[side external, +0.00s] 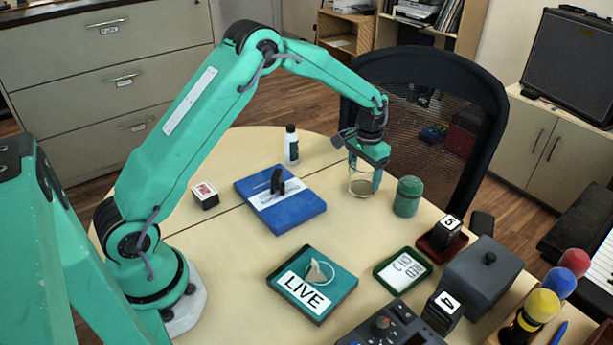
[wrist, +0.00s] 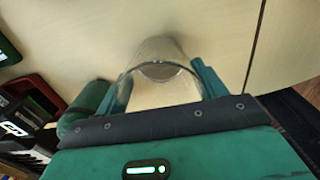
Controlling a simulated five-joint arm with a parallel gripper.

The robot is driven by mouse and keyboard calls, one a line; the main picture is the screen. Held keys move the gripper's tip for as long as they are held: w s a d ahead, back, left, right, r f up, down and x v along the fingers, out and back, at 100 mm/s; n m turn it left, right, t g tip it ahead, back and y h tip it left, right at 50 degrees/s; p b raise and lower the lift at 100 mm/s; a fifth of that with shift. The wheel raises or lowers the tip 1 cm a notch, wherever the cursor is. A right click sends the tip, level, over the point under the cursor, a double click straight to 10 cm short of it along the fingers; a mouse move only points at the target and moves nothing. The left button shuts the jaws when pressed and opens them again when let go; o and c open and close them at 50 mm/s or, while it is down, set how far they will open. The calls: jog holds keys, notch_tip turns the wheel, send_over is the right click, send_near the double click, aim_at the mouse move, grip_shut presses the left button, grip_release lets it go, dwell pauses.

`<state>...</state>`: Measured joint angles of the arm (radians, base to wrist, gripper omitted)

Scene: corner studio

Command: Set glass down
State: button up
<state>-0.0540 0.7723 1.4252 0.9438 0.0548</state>
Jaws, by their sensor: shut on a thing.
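A clear glass (side external: 361,184) is upright near the far right edge of the round table (side external: 235,250). My gripper (side external: 364,172) is shut around the glass, with a finger on either side of it. In the wrist view the glass (wrist: 158,72) shows between the two fingers of my gripper (wrist: 155,84), its rim toward the camera and pale tabletop behind it. The glass looks empty. Its base is at or very close to the table; I cannot tell whether it touches.
A green cylinder (side external: 407,197) stands just right of the glass. A blue block with a black handle (side external: 304,212) lies to the left, and a small bottle (side external: 291,147) behind it. A teal LIVE block (side external: 338,277) and several stamps are nearer. A chair (side external: 440,130) stands behind.

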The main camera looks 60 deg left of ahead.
jog(key=o, duration=1.1)
jog(key=shift+f, duration=0.1)
jog(key=shift+o, duration=0.2)
notch_tip(320, 180, up, 12)
jog(key=shift+r, duration=0.2)
dwell(0.4)
